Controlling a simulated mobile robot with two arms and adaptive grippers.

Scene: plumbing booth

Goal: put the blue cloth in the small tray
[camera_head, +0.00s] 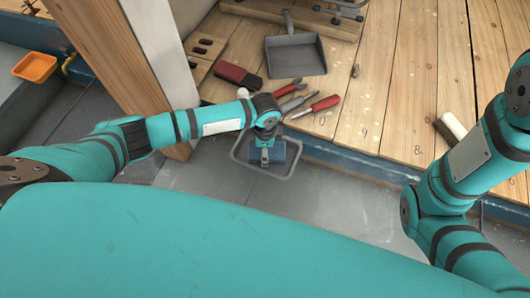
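A blue cloth (279,153) shows on both sides of my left gripper (264,161), within the outline of a small grey tray (236,154). My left gripper points down over the middle of the cloth and covers part of it. Its fingertips are too small to tell whether they are open or shut on the cloth. I cannot tell whether the cloth rests on the tray floor or hangs just above it. My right arm comes in from the right, but its gripper is out of view.
A wooden deck holds a grey dustpan (296,54), a dark red brush (238,76), red-handled tools (315,106) and a pale roll (453,125). A wooden post (115,55) stands at the left near my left arm. An orange tray (35,67) lies at the far left.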

